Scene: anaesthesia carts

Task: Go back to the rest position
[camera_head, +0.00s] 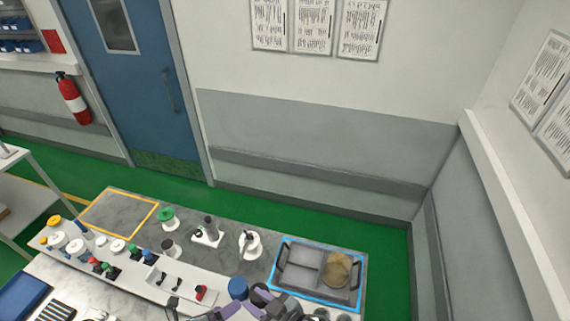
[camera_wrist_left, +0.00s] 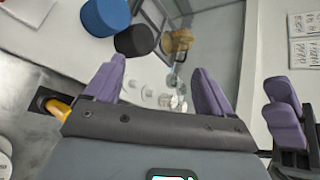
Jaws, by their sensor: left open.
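My left gripper (camera_wrist_left: 158,88) has two purple fingers spread wide apart, with nothing between them in the left wrist view. Purple fingers also show at the bottom edge of the head view, near a blue cylinder (camera_head: 238,288) and a dark cylinder (camera_head: 262,294). In the left wrist view, the blue cylinder (camera_wrist_left: 106,15) and the dark cylinder (camera_wrist_left: 135,40) lie beyond the left fingers, apart from them. The purple fingers of my right gripper (camera_wrist_left: 284,108) show at the right edge of that view. Their opening is unclear.
A tray (camera_head: 320,297) in a blue outline holds a round brown item (camera_head: 338,270). A white-based holder (camera_head: 250,245), a green-topped spool (camera_head: 167,219) and several capped containers stand on the counter. A yellow-outlined area (camera_head: 118,212) at its left is bare.

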